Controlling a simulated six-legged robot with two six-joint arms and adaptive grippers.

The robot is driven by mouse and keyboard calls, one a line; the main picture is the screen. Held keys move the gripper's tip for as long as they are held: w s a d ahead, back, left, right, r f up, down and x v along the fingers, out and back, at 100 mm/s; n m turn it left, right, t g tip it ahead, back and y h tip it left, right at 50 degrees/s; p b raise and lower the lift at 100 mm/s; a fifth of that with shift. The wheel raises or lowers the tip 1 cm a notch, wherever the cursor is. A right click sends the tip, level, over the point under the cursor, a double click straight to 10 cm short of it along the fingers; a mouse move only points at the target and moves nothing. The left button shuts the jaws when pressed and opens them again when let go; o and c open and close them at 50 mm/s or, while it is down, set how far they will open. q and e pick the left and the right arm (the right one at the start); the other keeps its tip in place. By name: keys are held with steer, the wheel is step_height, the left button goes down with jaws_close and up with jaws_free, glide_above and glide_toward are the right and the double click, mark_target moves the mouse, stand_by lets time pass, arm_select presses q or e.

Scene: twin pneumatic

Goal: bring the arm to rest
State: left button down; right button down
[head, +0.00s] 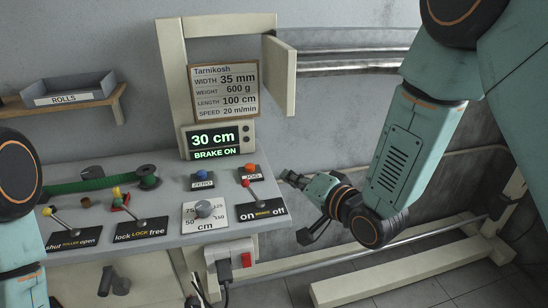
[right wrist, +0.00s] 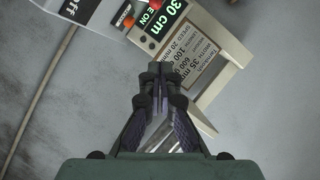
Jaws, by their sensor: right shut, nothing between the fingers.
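My right arm comes in from the right of the head view, and its gripper (head: 293,181) is beside the right end of the control bench (head: 165,235). The gripper is close to the brake lever's on/off plate but I see no contact. In the right wrist view the fingers of my right gripper (right wrist: 160,72) are together with nothing between them. Part of my left arm shows at the left edge of the head view; its gripper is not in view.
The display (head: 212,139) reads 30 cm, BRAKE ON. A spec board (head: 224,90) hangs above it on a cream frame (head: 172,75). The bench carries levers, a dial (head: 204,208), a blue button (head: 202,175) and a green ribbon (head: 95,183). A ROLLS tray (head: 70,90) sits on a shelf. A low beam (head: 400,283) crosses the floor.

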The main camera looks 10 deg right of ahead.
steer(key=s+d+f+n+g+h+b, duration=0.2)
steer(key=s+d+f+n+g, duration=0.15)
steer(key=s+f, duration=0.5)
steer(key=s+d+f+n+g+h+b, duration=0.15)
steer(key=s+f+g+h, duration=0.35)
steer(key=f, duration=0.7)
steer(key=s+f+g+b, duration=0.1)
steer(key=s+f, duration=0.3)
steer(key=s, duration=0.4)
steer(key=s+d+f+n+g+b, duration=0.1)
steer(key=s+f+g+b, duration=0.1)
steer(key=s+f, duration=0.3)
steer(key=s+d+f+g+y+b, duration=0.1)
steer(key=s+f, duration=0.4)
steer(key=s, duration=0.5)
steer(key=shift+s+g, duration=0.3)
steer(key=shift+g, duration=0.45)
steer(key=shift+a+f, duration=0.1)
